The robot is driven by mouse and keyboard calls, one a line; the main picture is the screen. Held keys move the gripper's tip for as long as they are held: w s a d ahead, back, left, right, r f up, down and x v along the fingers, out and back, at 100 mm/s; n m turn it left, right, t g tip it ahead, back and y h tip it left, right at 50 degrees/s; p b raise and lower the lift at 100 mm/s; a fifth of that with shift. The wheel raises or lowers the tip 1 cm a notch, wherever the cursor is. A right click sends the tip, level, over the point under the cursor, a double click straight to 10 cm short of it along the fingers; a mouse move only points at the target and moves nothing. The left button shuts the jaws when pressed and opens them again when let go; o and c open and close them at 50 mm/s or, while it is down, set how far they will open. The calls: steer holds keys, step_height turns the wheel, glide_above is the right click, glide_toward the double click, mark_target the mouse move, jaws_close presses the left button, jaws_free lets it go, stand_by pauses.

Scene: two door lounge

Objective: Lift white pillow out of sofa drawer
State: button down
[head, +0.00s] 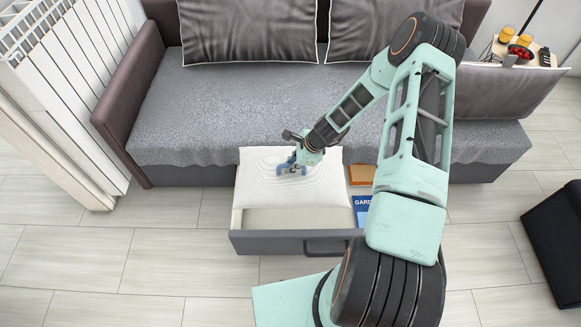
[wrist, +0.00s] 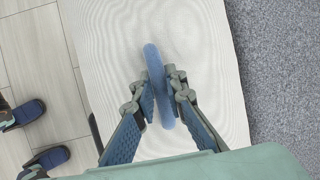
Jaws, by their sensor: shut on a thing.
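The white pillow (head: 258,190) lies flat over the back part of the open sofa drawer (head: 270,243). It covers the drawer's left side and back. I cannot tell whether it rests on the drawer's bottom or hangs just above it. My gripper (head: 289,165) is over the middle of the pillow. In the wrist view the pillow (wrist: 115,35) fills the middle, and my gripper (wrist: 161,90) is shut on a narrow blue handle (wrist: 154,62) on the pillow's upper face. How the handle joins the pillow is hidden.
The grey sofa (head: 230,110) stands behind the drawer. An orange book (head: 361,174) and a blue book (head: 361,204) lie in the drawer's right part. A white radiator (head: 70,80) stands at left. Slippers (wrist: 50,157) lie on the floor in the wrist view.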

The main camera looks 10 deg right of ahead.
steer(key=shift+r+p, duration=0.95)
steer(key=shift+r, duration=0.9)
steer(key=shift+s+r, duration=0.15)
steer(key=shift+r, duration=0.1)
steer(key=s+a+r+p, duration=0.2)
steer(key=s+r+p, duration=0.6)
steer(key=r, duration=0.5)
steer(key=shift+s+r, duration=0.2)
steer(key=shift+s, duration=0.55)
